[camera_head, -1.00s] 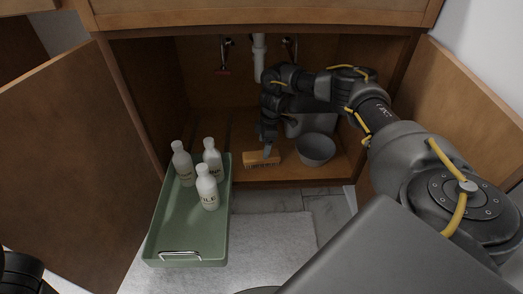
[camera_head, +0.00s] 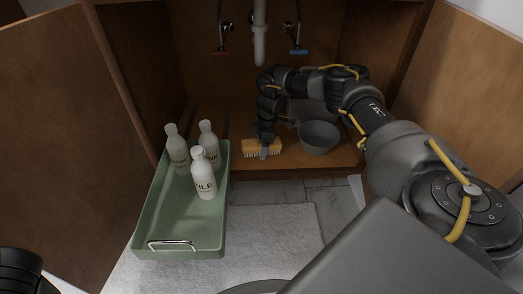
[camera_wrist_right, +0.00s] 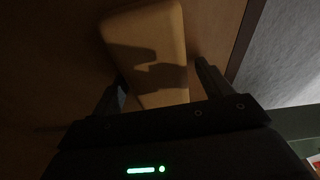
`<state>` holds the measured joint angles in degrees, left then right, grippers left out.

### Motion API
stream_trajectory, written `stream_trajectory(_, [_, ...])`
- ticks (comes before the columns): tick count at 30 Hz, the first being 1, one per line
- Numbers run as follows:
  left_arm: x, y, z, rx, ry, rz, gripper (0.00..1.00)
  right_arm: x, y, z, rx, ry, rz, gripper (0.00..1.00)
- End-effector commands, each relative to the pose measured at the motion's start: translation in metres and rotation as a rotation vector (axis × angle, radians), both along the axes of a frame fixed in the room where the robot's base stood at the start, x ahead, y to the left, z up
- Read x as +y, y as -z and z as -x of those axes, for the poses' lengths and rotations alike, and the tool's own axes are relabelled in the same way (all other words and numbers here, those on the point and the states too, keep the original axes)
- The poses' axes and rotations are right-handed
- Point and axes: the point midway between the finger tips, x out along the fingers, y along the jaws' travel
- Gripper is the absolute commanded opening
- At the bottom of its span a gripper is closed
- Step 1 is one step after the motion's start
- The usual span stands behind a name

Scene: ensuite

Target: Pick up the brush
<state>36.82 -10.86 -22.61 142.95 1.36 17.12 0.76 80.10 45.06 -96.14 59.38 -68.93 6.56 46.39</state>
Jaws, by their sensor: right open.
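The brush (camera_head: 250,147) has an orange-tan wooden block and pale bristles. It lies on the cabinet floor near its front edge. My right gripper (camera_head: 265,150) reaches down onto it from above in the head view. In the right wrist view the brush's smooth wooden back (camera_wrist_right: 150,55) lies between the two dark fingers of my right gripper (camera_wrist_right: 160,85). The fingers are apart, one on each side, with a gap seen at the right finger. Part of the brush is hidden behind the gripper. My left gripper is not in view; only a piece of dark arm shows at lower left.
A grey bowl (camera_head: 319,138) stands right of the brush, with a grey bin (camera_head: 305,110) behind it. A green tray (camera_head: 180,225) with white bottles (camera_head: 204,180) is at left. Pipes (camera_head: 260,40) hang above. The cabinet doors (camera_head: 60,140) stand open on both sides.

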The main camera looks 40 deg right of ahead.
Motion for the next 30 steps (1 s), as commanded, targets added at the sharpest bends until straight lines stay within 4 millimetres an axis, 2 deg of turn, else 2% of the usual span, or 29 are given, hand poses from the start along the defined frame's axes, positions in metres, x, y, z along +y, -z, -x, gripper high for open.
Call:
stream_trajectory(4, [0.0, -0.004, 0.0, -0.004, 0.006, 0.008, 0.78, 0.0, -0.002, 0.0, 0.0, 0.0, 0.0, 0.76])
stream_trajectory(15, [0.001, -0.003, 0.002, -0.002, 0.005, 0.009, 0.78, 0.0, -0.002, 0.0, 0.0, 0.0, 0.0, 0.27])
stream_trajectory(23, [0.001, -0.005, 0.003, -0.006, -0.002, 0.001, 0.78, 0.0, -0.005, 0.0, -0.001, 0.0, 0.0, 0.27])
stream_trajectory(26, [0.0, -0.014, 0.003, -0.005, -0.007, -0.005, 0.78, 0.0, -0.017, -0.001, -0.002, 0.0, -0.001, 0.27])
stream_trajectory(30, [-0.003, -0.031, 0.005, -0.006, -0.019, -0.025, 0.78, 0.0, -0.046, -0.001, -0.002, 0.001, -0.001, 0.27])
